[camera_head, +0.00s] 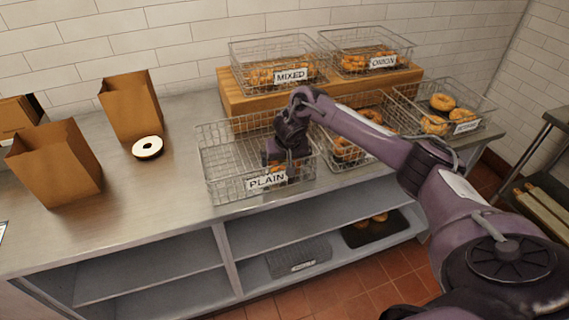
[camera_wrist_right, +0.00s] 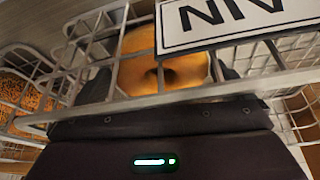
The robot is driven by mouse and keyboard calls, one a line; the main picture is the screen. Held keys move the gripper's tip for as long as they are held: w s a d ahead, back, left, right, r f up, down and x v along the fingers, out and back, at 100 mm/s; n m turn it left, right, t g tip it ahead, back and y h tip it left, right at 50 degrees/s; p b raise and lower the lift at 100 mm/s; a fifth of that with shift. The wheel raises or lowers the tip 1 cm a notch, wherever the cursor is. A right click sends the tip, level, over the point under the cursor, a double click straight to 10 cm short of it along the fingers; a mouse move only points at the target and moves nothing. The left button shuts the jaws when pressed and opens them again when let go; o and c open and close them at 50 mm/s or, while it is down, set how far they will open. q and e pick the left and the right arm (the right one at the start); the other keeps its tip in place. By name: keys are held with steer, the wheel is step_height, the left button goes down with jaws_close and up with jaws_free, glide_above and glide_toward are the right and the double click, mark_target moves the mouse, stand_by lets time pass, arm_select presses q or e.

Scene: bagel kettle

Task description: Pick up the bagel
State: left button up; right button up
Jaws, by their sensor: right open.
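A plain bagel (camera_wrist_right: 186,70) shows in the right wrist view, behind the wire rim and the PLAIN sign (camera_head: 267,181). It lies between the dark fingers of my right gripper (camera_wrist_right: 160,85). In the head view my right gripper (camera_head: 287,165) reaches down into the front wire basket (camera_head: 222,170) marked PLAIN. The jaws are open around the bagel; contact cannot be told. In the head view my gripper and the sign hide most of the bagel. My left gripper is not in view.
Wire baskets marked MIXED (camera_head: 290,76) and ONION (camera_head: 383,62) stand on a wooden riser (camera_head: 236,104) behind. Another basket (camera_head: 475,112) stands at right.

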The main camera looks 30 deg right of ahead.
steer(key=shift+w+f, duration=0.15)
steer(key=shift+f, duration=0.15)
steer(key=shift+c, duration=0.4)
steer(key=c, duration=0.6)
steer(key=shift+r, duration=0.15)
step_height(320, 180, up, 6)
steer(key=shift+r, duration=0.1)
step_height(320, 180, up, 14)
steer(key=p, duration=0.8)
steer(key=shift+f, duration=0.2)
